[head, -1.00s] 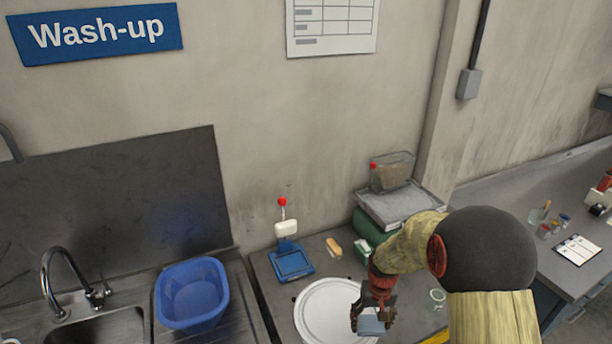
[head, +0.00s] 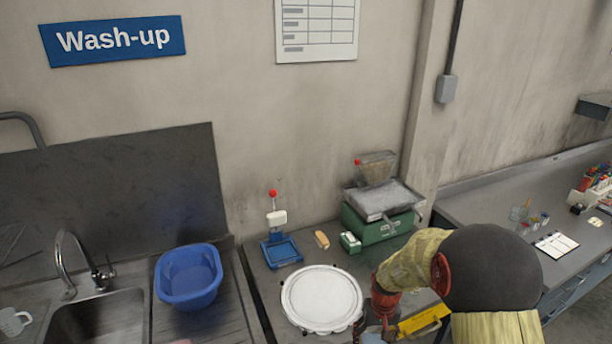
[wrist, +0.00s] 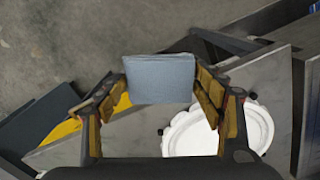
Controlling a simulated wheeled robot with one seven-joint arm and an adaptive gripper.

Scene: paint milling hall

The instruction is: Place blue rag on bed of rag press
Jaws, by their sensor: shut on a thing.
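My gripper (wrist: 160,95) is shut on the blue rag (wrist: 160,78), a flat grey-blue folded piece held between the two fingers in the wrist view. In the head view my gripper (head: 372,335) is cut off by the bottom edge, right of the white round lid, and the rag cannot be made out there. The rag press (head: 276,218), with a red knob and a white block above a blue bed (head: 283,252), stands near the wall at the back left of the bench. The bed looks empty. My gripper is apart from the press, nearer the front.
The white round lid (head: 321,298) lies between my gripper and the press. A tan-topped brush (head: 322,239) and a green machine with a tray (head: 384,228) stand at the back. A blue basin (head: 188,276) and sink are left. A yellow piece (head: 424,321) lies right.

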